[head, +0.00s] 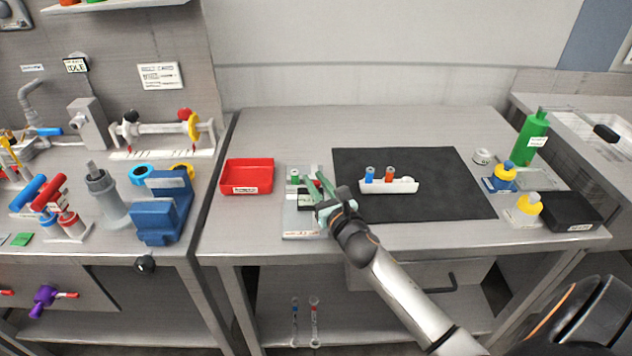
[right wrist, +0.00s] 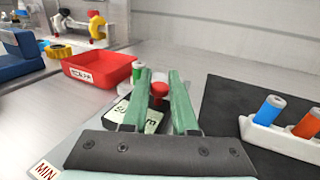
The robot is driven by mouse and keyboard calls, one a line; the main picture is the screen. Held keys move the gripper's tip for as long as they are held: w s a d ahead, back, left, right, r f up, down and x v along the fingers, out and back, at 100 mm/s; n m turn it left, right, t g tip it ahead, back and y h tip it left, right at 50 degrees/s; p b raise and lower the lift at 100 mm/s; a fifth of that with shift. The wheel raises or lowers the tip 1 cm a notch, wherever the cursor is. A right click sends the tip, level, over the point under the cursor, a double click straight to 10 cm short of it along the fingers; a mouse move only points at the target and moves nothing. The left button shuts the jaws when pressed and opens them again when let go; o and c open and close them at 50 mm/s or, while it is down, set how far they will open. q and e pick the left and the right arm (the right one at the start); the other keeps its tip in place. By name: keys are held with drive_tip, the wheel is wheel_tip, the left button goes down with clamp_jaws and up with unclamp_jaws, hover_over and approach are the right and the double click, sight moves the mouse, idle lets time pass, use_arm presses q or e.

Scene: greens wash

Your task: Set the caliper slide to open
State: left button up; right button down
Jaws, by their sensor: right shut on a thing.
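The caliper is a pale grey plate (head: 297,224) on the middle bench, with a small dark block and label (right wrist: 124,110) on it. A green piece (head: 294,176) stands at its back, also visible in the right wrist view (right wrist: 138,72). My right gripper (head: 314,176) is over the plate's right side. Its two green fingers (right wrist: 161,82) are shut on a small red knob (right wrist: 159,89), which I take to be the slide's knob. The fingers and wrist hide part of the plate, so I cannot tell the slide's exact position. My left gripper is not in view.
A red tray (head: 247,189) stands just left of the plate. A black mat (head: 445,180) lies to the right, bearing a white holder (head: 402,187) with blue and orange cylinders.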

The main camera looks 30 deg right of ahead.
drive_tip(key=s+a, duration=0.1)
drive_tip(key=s, duration=0.2)
drive_tip(key=shift+a, duration=0.4)
drive_tip(key=shift+w+f, duration=0.1)
drive_tip(key=shift+f, duration=0.05)
drive_tip(key=c, duration=1.1)
unclamp_jaws()
drive_tip(key=shift+a, duration=0.1)
drive_tip(key=shift+o, duration=1.4)
drive_tip(key=shift+s, duration=0.2)
drive_tip(key=shift+o, duration=0.6)
drive_tip(key=shift+w, duration=0.1)
